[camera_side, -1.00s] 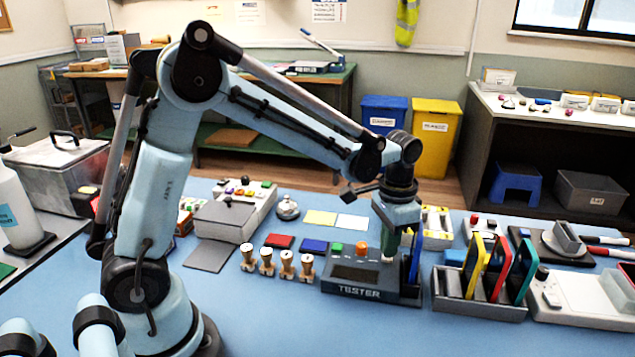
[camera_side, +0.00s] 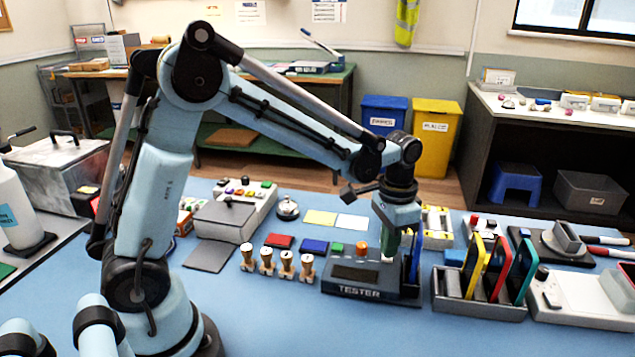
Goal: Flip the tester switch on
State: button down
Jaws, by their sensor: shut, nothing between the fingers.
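The tester (camera_side: 352,292) is a dark box lettered TESTER at the middle right of the table, with a dark window on its sloped top. A blue phone (camera_side: 415,262) stands upright at its right end. My gripper (camera_side: 388,256) points down over the tester's right part, close beside the phone, and is shut with nothing in it. The tester's switch cannot be made out; my gripper hides that part. I cannot tell whether the fingertips touch the tester.
A grey rack (camera_side: 478,302) with yellow, red and teal phones stands to the right. Several wooden-handled stamps (camera_side: 286,266) stand to the left. The table front is clear.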

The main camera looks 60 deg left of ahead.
jog(key=shift+f, duration=0.2)
jog(key=shift+r, duration=0.1)
notch_tip(320, 180, up, 7)
dwell(1.0)
jog(key=s+a+n+t, duration=0.2)
jog(key=s+t, duration=0.5)
jog(key=s, duration=0.5)
jog(key=shift+s+r+n, duration=0.3)
jog(key=shift+r+n, duration=0.1)
jog(key=shift+n, duration=0.1)
